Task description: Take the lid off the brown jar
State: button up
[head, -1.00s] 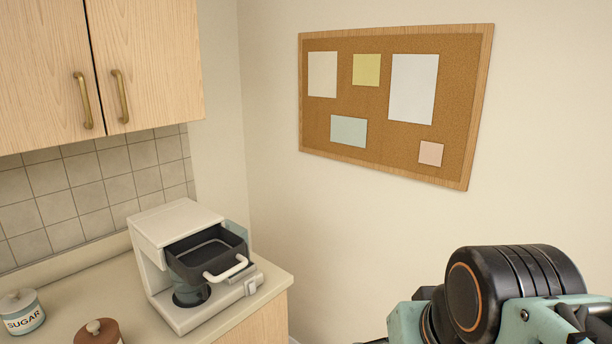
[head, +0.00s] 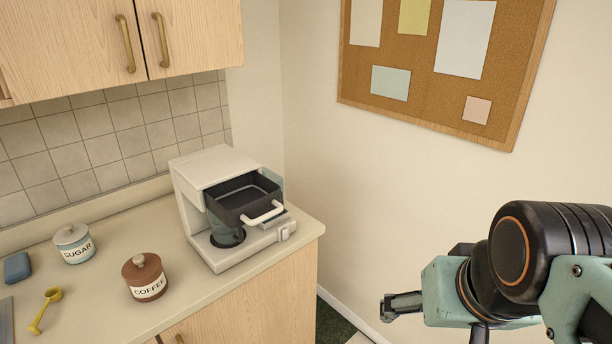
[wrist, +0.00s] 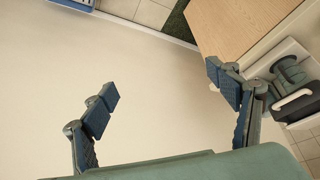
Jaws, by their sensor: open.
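The brown jar (head: 146,283), labelled COFFEE, stands upright on the counter. Its brown lid (head: 141,266) with a pale round knob sits on top of it. My gripper (head: 388,307) is in the lower right of the head view, out past the counter's right end and well apart from the jar. In the wrist view my gripper (wrist: 166,108) has its two fingers spread wide with nothing between them. The jar does not show in the wrist view.
A coffee machine (head: 212,179) with its dark basket pulled out stands right of the jar. A sugar jar (head: 77,248), a yellow scoop (head: 43,312) and a blue sponge (head: 17,267) lie to the left. Cabinets (head: 190,35) hang above the counter (head: 113,308).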

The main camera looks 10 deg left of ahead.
aim_at(143, 266)
jog(key=j+u, duration=0.2)
jog(key=u, duration=1.45)
jog(key=i+l+u, duration=0.4)
jog(key=i+l, duration=0.15)
jog(key=i, duration=0.15)
